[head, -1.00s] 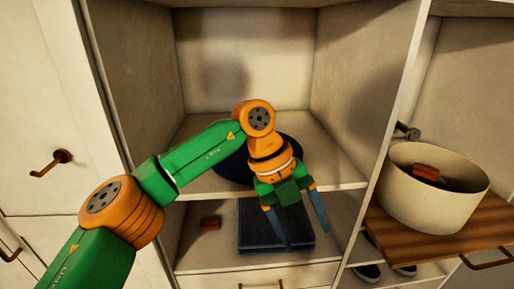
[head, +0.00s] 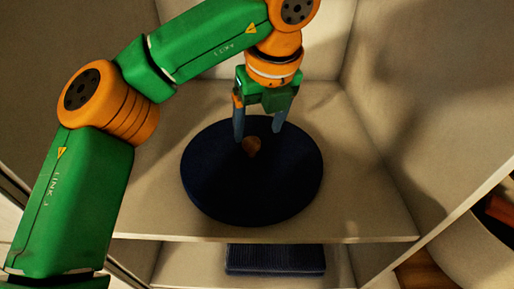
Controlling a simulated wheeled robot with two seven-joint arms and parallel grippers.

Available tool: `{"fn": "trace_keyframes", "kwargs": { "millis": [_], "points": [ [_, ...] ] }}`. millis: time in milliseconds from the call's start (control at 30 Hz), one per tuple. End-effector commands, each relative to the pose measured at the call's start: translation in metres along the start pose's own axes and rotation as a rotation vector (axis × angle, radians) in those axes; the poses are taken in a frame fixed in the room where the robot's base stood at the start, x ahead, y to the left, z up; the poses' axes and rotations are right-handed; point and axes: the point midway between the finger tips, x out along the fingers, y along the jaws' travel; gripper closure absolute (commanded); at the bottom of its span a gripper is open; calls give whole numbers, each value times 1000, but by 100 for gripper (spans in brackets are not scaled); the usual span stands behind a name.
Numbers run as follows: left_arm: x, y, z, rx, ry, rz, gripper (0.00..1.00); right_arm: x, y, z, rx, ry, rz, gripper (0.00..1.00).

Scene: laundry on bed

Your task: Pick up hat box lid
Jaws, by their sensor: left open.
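The hat box lid (head: 240,190) is a round, dark blue disc with a small brown knob (head: 252,146) near its middle. It lies flat on the shelf inside the cabinet. My left gripper (head: 258,136) is open and points down over the lid, its two blue-grey fingers on either side of the knob or just behind it. I cannot tell whether the fingers touch the lid. My right gripper is not in view.
The shelf (head: 360,215) has bare room around the lid, between side walls. A lower shelf holds a dark, ribbed folded item (head: 275,259). At the right edge, a cream round box (head: 468,232) shows partly, with a reddish item (head: 502,208) in it.

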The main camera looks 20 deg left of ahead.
Motion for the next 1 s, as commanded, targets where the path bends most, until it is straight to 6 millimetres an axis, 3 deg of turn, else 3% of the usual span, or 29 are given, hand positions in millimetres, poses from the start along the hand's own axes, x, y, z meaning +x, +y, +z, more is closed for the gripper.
{"fn": "trace_keyframes", "kwargs": {
  "millis": [233, 467, 567, 767, 1000],
  "points": [
    [42, 7, 2, 1, 3, 2, 23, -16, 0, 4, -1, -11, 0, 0],
    [49, 6, 1, 1, 2, -2, 23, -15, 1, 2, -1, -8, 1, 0],
    [49, 6, 1, 1, 2, -2, 45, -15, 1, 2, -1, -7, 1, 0],
    [49, 6, 1, 1, 2, -2, 99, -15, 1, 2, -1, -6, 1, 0],
    [48, 6, 1, 1, 2, -2, 100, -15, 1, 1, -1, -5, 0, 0]
  ]
}}
